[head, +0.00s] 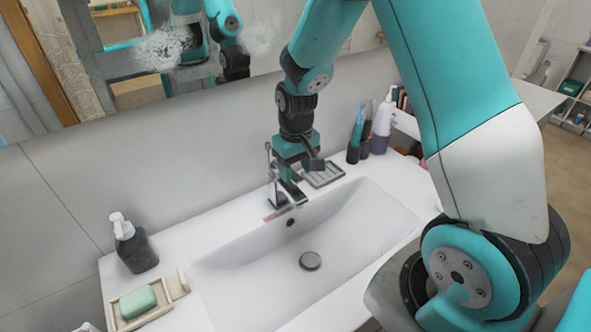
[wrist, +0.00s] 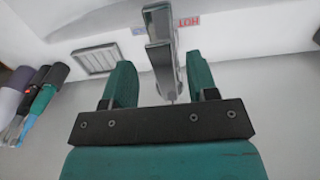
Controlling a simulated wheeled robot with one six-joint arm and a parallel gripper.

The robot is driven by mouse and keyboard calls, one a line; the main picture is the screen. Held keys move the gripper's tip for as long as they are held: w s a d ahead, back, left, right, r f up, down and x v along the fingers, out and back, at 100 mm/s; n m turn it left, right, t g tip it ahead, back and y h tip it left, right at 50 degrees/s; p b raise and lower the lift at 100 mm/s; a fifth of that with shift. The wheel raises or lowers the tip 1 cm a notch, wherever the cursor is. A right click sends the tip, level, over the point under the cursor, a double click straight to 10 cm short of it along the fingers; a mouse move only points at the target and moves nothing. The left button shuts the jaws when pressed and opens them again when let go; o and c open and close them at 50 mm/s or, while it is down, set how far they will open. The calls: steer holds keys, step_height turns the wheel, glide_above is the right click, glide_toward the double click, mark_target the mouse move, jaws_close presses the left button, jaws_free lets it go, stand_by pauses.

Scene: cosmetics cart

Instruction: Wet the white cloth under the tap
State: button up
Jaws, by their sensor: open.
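The chrome tap (head: 284,196) stands at the back edge of the white basin (head: 240,262). My gripper (head: 291,170) is above and behind it, pointing down. In the wrist view my open gripper (wrist: 160,62) has one finger on each side of the tap (wrist: 160,45), with gaps visible on both sides. Nothing is held between the fingers. No water stream is visible. I cannot make out the white cloth in either view; a small pale thing is cut off at the lower left edge of the head view.
A grey slatted soap tray (head: 322,174) lies right of the tap. Toothbrushes (head: 356,135) and a pump bottle (head: 384,118) stand further right. A dark soap dispenser (head: 135,250) and a dish with green soap (head: 138,302) sit at left. A mirror wall is behind.

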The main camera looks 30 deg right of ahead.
steer(key=shift+f, duration=1.05)
jaws_close()
steer(key=shift+w+r+g+p, duration=0.15)
steer(key=shift+r+g+p, duration=0.35)
steer(key=shift+p, duration=0.35)
jaws_free()
